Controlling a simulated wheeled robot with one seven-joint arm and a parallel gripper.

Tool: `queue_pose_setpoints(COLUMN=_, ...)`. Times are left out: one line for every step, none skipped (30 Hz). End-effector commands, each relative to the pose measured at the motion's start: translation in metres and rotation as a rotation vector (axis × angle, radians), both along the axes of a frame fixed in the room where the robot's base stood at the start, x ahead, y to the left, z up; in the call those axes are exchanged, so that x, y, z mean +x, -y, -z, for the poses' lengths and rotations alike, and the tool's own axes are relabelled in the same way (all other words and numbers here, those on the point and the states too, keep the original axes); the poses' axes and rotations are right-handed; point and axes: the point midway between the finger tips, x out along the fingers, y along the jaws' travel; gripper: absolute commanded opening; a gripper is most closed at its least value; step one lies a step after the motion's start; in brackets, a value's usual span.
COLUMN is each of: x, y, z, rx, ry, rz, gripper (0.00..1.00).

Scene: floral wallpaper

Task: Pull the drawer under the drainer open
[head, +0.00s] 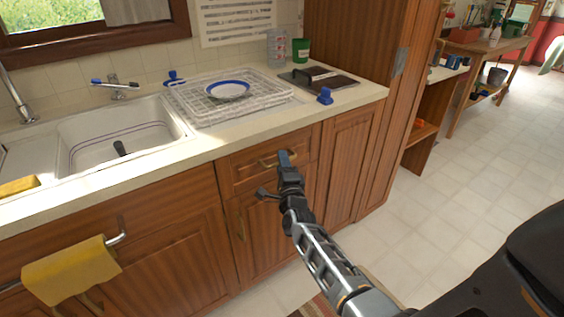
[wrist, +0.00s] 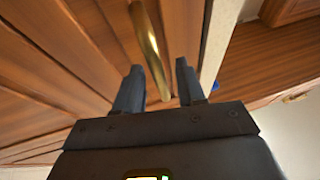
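The white wire drainer (head: 190,105) sits on the counter with a blue-rimmed plate (head: 228,90) on it. Below it is a wooden drawer (head: 246,174) with a brass bar handle (head: 268,163); its front looks flush with the cabinet. My gripper (head: 286,158) is at the right part of this handle, covering some of it. In the wrist view my gripper (wrist: 158,66) has its two fingers apart, with the brass handle (wrist: 150,45) running between them. A gap shows between the handle and the fingers. Whether the fingers touch the drawer front cannot be told.
A cupboard door (head: 262,235) is below the drawer, and another (head: 349,165) to its right. A yellow towel (head: 70,271) hangs on a rail at lower left. A tall wooden cabinet side (head: 395,110) stands at right. The tiled floor (head: 450,220) is open at right.

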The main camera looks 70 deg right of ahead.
Motion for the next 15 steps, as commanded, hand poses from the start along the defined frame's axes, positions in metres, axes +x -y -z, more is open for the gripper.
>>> queue_pose_setpoints(x=0.0018, y=0.0025, z=-0.0007, rx=0.0, ry=0.0, rz=0.0, gripper=0.39)
queue_pose_setpoints(x=0.0025, y=0.0034, z=-0.0005, rx=0.0, ry=-0.001, rz=0.0, gripper=0.39)
queue_pose_setpoints(x=0.003, y=0.0041, z=-0.0004, rx=0.0, ry=-0.001, rz=0.0, gripper=0.39)
queue_pose_setpoints(x=0.0033, y=0.0045, z=-0.0005, rx=0.0, ry=-0.001, rz=0.0, gripper=0.39)
queue_pose_setpoints(x=0.0035, y=0.0048, z=-0.0006, rx=0.0, ry=-0.001, rz=0.0, gripper=0.39)
queue_pose_setpoints(x=0.0035, y=0.0049, z=-0.0005, rx=0.0, ry=-0.001, rz=0.0, gripper=0.39)
queue_pose_setpoints(x=0.0036, y=0.0048, z=-0.0006, rx=0.0, ry=-0.001, rz=0.0, gripper=0.39)
queue_pose_setpoints(x=0.0035, y=0.0048, z=-0.0006, rx=0.0, ry=-0.001, rz=0.0, gripper=0.39)
queue_pose_setpoints(x=0.0034, y=0.0047, z=-0.0006, rx=0.0, ry=-0.001, rz=0.0, gripper=0.39)
queue_pose_setpoints(x=0.0034, y=0.0047, z=-0.0006, rx=0.0, ry=-0.001, rz=0.0, gripper=0.39)
queue_pose_setpoints(x=0.0034, y=0.0047, z=-0.0007, rx=0.0, ry=-0.001, rz=0.0, gripper=0.39)
queue_pose_setpoints(x=0.0034, y=0.0047, z=-0.0007, rx=0.0, ry=-0.001, rz=0.0, gripper=0.35)
queue_pose_setpoints(x=0.0034, y=0.0047, z=-0.0007, rx=0.0, ry=-0.001, rz=0.0, gripper=0.32)
queue_pose_setpoints(x=0.0034, y=0.0047, z=-0.0007, rx=0.0, ry=-0.001, rz=0.0, gripper=0.29)
queue_pose_setpoints(x=0.0033, y=0.0046, z=-0.0006, rx=0.0, ry=-0.001, rz=0.0, gripper=0.26)
